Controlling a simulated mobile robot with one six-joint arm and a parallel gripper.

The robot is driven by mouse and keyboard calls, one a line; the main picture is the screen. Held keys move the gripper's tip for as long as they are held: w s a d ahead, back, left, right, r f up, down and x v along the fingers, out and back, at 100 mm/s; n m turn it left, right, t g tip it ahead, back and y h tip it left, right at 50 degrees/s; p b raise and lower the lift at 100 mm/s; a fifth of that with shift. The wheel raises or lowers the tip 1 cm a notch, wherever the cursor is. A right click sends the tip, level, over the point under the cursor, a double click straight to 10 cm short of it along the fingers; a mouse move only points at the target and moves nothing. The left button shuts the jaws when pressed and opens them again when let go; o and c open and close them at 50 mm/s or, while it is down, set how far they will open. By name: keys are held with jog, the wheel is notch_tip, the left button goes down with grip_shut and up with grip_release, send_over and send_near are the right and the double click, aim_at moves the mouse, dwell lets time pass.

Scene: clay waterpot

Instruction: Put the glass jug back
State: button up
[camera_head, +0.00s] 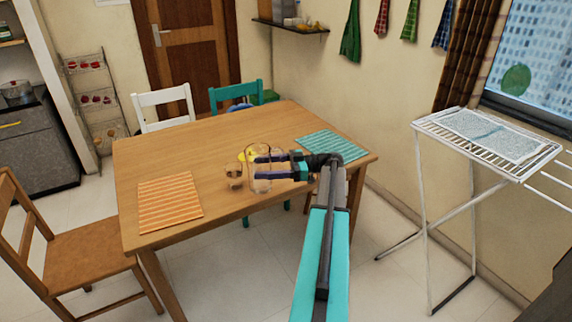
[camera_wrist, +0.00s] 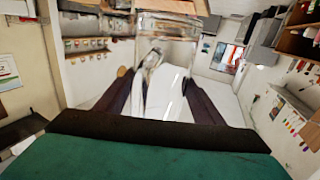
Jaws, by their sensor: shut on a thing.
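The glass jug (camera_head: 259,182) is clear and hard to make out against the wooden table (camera_head: 215,150). It is at the table's middle, between the two dark fingers of my gripper (camera_head: 259,167). My gripper is shut on the jug, reaching in from the right. In the wrist view, clear glass of the jug (camera_wrist: 165,30) fills the top middle, beyond the tips of my gripper (camera_wrist: 158,80). I cannot tell whether the jug's base touches the table.
A small brownish glass (camera_head: 234,178) stands just left of the jug. A yellow item (camera_head: 248,156) is behind it. An orange striped mat (camera_head: 169,203) lies left and a teal mat (camera_head: 330,147) right. A white drying rack (camera_head: 480,140) stands at right. Chairs surround the table.

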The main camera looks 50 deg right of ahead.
jog(key=w+a+r+p, duration=0.4)
jog(key=a+p, duration=0.1)
jog(key=a, duration=1)
jog(key=w+a+r+n+g+y+p, duration=0.1)
jog(key=w+a+r+p, duration=0.2)
jog(key=a, duration=1.3)
jog(key=w+a+r+n+g+y+p, duration=0.1)
jog(key=w+a+r+p, duration=0.3)
jog(key=a, duration=1.2)
jog(key=shift+w+a+r+p, duration=0.3)
jog(key=shift+r+p, duration=0.25)
jog(key=shift+p, duration=0.85)
